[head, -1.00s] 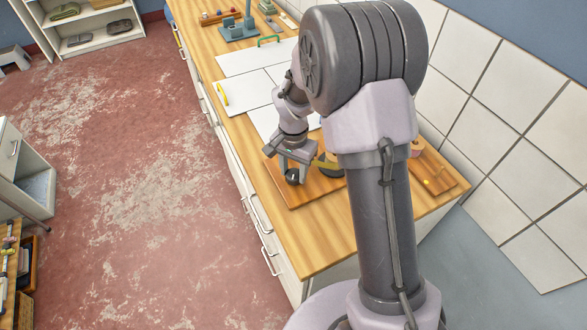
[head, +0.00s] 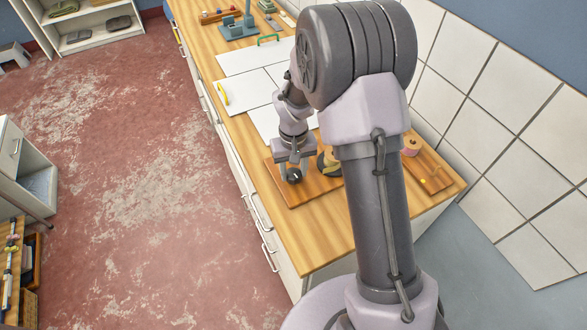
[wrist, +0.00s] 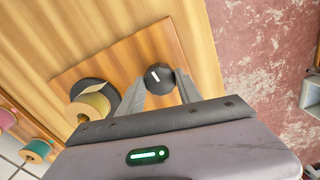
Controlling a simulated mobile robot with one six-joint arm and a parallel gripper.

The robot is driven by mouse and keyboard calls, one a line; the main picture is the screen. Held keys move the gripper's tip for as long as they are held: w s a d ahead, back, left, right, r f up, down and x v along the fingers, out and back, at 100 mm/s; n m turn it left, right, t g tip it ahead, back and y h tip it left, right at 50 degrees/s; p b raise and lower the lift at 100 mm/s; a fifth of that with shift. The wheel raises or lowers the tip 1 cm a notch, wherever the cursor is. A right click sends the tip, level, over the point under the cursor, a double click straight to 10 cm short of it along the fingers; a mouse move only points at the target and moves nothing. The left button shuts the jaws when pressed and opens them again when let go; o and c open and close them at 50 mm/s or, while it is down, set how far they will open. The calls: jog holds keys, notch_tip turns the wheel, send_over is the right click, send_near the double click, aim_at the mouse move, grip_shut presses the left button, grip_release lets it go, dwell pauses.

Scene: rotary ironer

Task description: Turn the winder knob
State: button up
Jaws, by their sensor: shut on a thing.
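The winder knob is a round black knob (wrist: 159,77) with a white pointer line, on a wooden base board (wrist: 120,62). In the head view the knob (head: 294,175) sits at the board's front left part. My gripper (wrist: 165,88) has one finger on each side of the knob and is shut on it. In the head view my gripper (head: 293,168) reaches down over the knob from behind. A tan spool (wrist: 93,106) on a dark disc stands on the same board, beside the knob. In the head view my arm partly hides that spool (head: 331,158).
The board lies on a long wooden counter (head: 325,238). White panels (head: 247,92) lie farther back on it. Another wooden board (head: 430,172) with a pinkish spool (head: 411,146) is to the right, near the tiled wall (head: 480,100). Red floor is open to the left.

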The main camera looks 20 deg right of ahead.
aim_at(294, 173)
jog(key=shift+n, duration=0.3)
dwell(0.4)
jog(key=o, duration=1.4)
jog(key=shift+c, duration=0.2)
notch_tip(294, 173, up, 17)
jog(key=p, duration=0.4)
jog(key=shift+r, duration=0.2)
